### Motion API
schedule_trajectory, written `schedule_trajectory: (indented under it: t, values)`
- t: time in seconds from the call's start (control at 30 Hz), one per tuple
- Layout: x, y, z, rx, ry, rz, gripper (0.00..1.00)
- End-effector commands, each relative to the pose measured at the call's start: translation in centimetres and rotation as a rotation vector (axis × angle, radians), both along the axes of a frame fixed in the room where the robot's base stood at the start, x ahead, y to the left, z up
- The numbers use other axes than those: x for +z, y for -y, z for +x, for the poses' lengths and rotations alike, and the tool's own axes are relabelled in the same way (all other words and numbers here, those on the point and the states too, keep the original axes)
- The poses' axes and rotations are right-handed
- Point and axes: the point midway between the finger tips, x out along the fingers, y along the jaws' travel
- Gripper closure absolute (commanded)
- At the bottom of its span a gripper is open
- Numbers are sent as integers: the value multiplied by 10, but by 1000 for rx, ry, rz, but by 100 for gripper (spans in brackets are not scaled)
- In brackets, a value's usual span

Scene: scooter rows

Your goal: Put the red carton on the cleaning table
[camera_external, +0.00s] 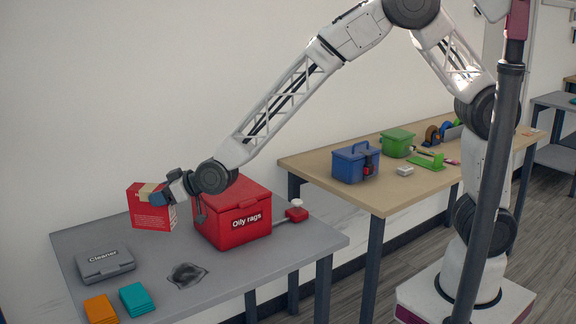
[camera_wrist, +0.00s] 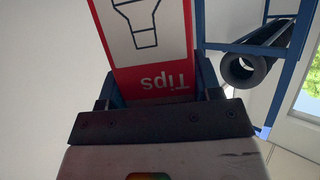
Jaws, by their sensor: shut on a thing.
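The red carton (camera_external: 148,216) is upright at the back left of the grey table (camera_external: 225,278), in front of the wall. My gripper (camera_external: 153,194) is shut on the carton's upper part. I cannot tell whether the carton's bottom touches the table or hangs just above it. In the wrist view the carton (camera_wrist: 152,78) sits between my two fingers (camera_wrist: 160,92), showing a red and white face with the word "Tips" upside down. The grey table holds a grey "Cleaner" case (camera_external: 105,264), so it looks like the cleaning table.
A red "Oily rags" bin (camera_external: 235,222) stands right of the carton. A red-and-white item (camera_external: 297,212), a dark rag (camera_external: 187,275), orange cloths (camera_external: 101,309) and teal cloths (camera_external: 136,299) lie around. A wooden table (camera_external: 310,168) at right carries blue and green boxes.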

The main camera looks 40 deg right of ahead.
Motion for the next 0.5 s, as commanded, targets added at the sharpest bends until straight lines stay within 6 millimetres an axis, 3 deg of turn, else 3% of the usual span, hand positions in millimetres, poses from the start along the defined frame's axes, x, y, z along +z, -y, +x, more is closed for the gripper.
schedule_trajectory:
  t: [0.3, 0.5]
  values:
    - [0, 0, 0, 0, 1, 1, 71]
    - [-16, 0, 0, 0, 1, -1, 71]
